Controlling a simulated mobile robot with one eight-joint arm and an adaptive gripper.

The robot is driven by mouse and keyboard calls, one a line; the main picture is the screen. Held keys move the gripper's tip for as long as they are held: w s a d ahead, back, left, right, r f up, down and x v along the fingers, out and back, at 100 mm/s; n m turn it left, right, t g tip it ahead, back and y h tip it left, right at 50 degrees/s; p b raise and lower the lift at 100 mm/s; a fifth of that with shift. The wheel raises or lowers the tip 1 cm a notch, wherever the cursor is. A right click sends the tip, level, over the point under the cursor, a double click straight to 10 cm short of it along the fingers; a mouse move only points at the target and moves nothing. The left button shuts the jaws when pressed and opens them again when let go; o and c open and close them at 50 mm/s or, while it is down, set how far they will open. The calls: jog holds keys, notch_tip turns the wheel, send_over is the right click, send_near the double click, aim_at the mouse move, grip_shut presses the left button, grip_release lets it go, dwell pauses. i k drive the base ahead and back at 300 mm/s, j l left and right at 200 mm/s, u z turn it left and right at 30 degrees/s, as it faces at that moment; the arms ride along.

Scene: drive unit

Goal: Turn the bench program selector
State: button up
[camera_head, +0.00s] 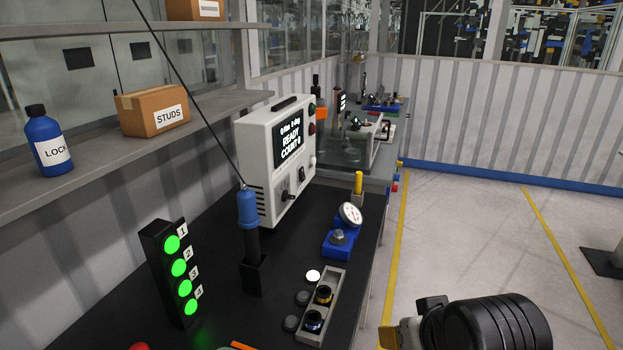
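A blue-handled tool (248,215) with a cable stands upright before the box. A stack light panel (172,268) shows several green lamps. A dial gauge (350,213) on a blue base and a grey tray (322,308) lie nearer the right edge. The floor beyond is clear.

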aim_at(286, 196)
jog(key=i+l, duration=0.25)
jog(key=i, duration=0.15)
jog(key=i+l, duration=0.25)
jog(key=i, duration=0.15)
jog(key=i+l, duration=0.25)
jog(key=i, duration=0.15)
jog(key=z, duration=0.05)
